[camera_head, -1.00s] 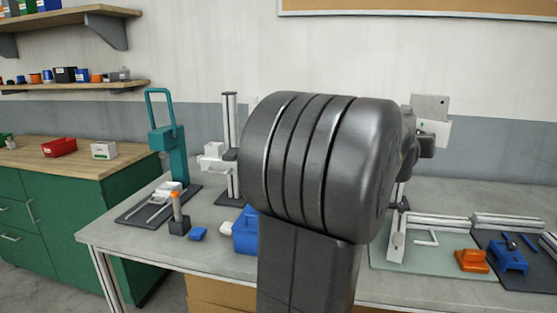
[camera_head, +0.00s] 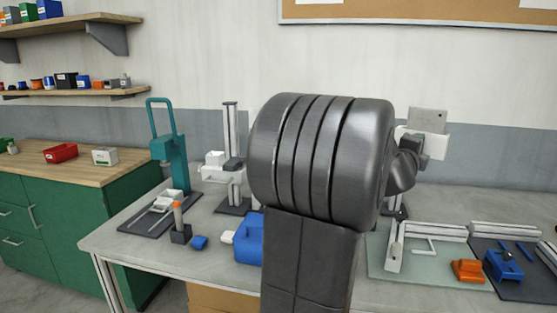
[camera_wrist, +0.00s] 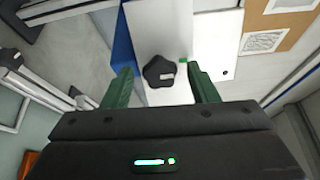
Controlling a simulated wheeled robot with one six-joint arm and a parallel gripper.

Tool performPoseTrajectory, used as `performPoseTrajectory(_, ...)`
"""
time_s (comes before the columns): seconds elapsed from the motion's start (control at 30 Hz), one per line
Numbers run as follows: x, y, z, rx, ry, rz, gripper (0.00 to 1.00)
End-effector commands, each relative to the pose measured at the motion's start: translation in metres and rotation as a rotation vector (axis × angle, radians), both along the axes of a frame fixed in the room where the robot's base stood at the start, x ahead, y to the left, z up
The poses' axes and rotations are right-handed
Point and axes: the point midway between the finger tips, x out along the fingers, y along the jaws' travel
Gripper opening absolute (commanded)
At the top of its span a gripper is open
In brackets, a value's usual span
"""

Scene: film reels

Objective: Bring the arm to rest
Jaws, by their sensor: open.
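My gripper (camera_wrist: 160,88) shows in the wrist view with its two green fingers apart. A white block-like part with a dark knob (camera_wrist: 159,72) appears between and beyond the fingers; I cannot tell whether anything touches it. In the head view my dark grey arm stands raised in front of the workbench (camera_head: 130,250), and my gripper is hidden behind it. A pale plate (camera_head: 428,122) shows just right of the arm's upper end.
A teal press (camera_head: 172,150) and a grey column stand (camera_head: 232,150) stand left of my arm. A blue box (camera_head: 249,240) is close beside it. An orange block (camera_head: 467,271) and a blue fixture (camera_head: 503,266) lie at right. A green cabinet (camera_head: 60,215) stands left.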

Motion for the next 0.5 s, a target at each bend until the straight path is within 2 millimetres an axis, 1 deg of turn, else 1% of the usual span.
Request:
performPoseTrajectory(0.1, 0.0001, -0.0001, 0.0015, -0.085, 0.067, -0.001, 0.53)
performPoseTrajectory(0.2, 0.0000, -0.0001, 0.0010, -0.133, 0.106, 0.000, 0.53)
performPoseTrajectory(0.5, -0.0001, -0.0002, 0.0001, -0.173, 0.137, 0.000, 0.53)
